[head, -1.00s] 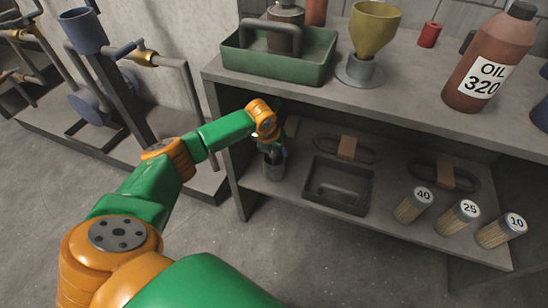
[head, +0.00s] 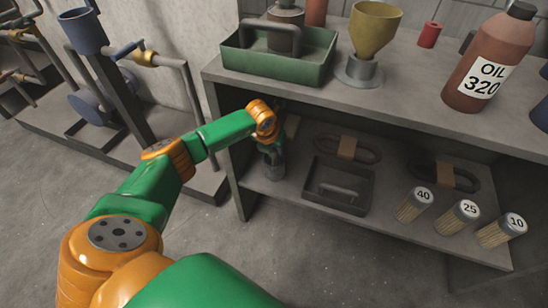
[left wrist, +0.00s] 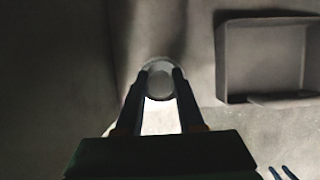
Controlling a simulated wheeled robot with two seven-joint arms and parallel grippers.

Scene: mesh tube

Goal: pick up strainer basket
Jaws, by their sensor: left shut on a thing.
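The strainer basket (head: 274,173) looks like a small grey cup and stands upright at the left end of the lower shelf. In the left wrist view its round top (left wrist: 159,84) shows between my two fingertips. My left gripper (head: 271,153) reaches down onto it from above and is shut on it, one finger on each side. The gripper hides much of the basket in the head view. I cannot tell any gap between the basket and the shelf. My right gripper is in neither view.
A dark open tray (head: 338,187) lies just right of the basket. Behind it are belts with brown bands (head: 347,148). Several numbered filters (head: 413,206) lie to the right. The upper shelf (head: 405,105), with a green caddy (head: 275,68), overhangs my gripper. The shelf's left post (head: 229,160) is close.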

